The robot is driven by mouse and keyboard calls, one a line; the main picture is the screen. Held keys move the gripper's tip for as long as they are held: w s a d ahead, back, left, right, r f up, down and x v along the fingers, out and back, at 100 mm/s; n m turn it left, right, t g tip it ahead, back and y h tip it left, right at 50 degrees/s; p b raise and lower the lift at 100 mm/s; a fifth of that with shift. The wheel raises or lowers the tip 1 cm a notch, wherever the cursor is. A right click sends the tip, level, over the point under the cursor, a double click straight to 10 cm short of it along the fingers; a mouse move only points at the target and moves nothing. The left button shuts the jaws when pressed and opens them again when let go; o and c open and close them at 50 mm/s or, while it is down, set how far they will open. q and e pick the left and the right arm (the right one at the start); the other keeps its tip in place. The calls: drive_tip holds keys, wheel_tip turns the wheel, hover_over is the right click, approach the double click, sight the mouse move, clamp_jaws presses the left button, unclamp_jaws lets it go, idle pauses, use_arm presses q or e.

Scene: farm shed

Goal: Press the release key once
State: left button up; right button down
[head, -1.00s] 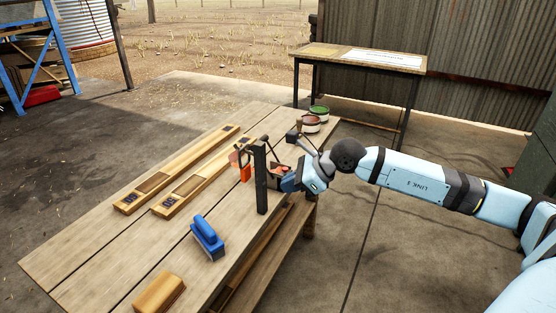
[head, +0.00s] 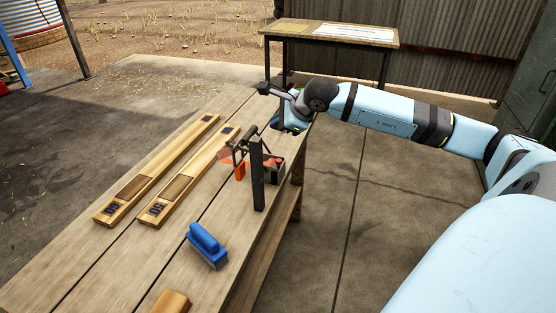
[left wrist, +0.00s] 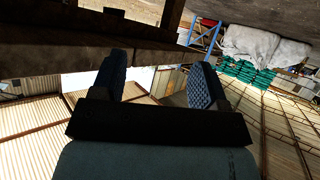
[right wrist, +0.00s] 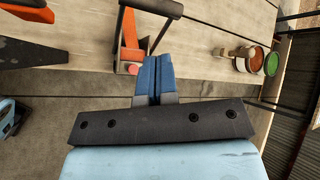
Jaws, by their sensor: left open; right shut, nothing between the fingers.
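A dark fixture stands on the wooden bench, with a black upright post (head: 257,175), an orange block (head: 240,171) and a small dark box carrying a red button (head: 278,161). I cannot tell for sure that this button is the release key. The right wrist view shows the round pinkish-red button (right wrist: 134,69) beside a dark handle frame (right wrist: 150,6). My right gripper (head: 277,123) is shut and empty, beyond the fixture; its blue fingertips (right wrist: 157,58) appear close beside the button in the right wrist view, apparently apart from it. My left gripper (left wrist: 157,75) is open and empty, outside the head view.
Two wooden bars with dark number plates (head: 160,170) (head: 190,175) lie on the bench (head: 120,262). A blue-handled brush (head: 206,246) and a wooden block (head: 171,302) lie nearer. Red and green tins (right wrist: 245,60) stand at the far end. A second table (head: 330,33) is behind.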

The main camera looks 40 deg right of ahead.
drive_tip(key=b, duration=0.2)
hover_over(278, 161)
wheel_tip(278, 161, down, 6)
drive_tip(key=shift+r, duration=0.15)
wheel_tip(278, 161, down, 2)
drive_tip(key=shift+f+b, duration=0.25)
drive_tip(key=shift+b, duration=0.95)
use_arm(q)
drive_tip(key=w+d+r+t+h, duration=0.2)
drive_tip(key=d+r+t, duration=0.1)
drive_tip(key=r, duration=0.2)
drive_tip(key=shift+w+r, duration=0.2)
use_arm(e)
drive_tip(key=shift+f, duration=0.25)
use_arm(q)
drive_tip(key=shift+f+b, duration=0.2)
drive_tip(key=shift+b, duration=0.2)
use_arm(e)
drive_tip(key=shift+f, duration=0.1)
use_arm(q)
drive_tip(key=shift+f+b, duration=0.45)
use_arm(e)
drive_tip(key=shift+f, duration=0.3)
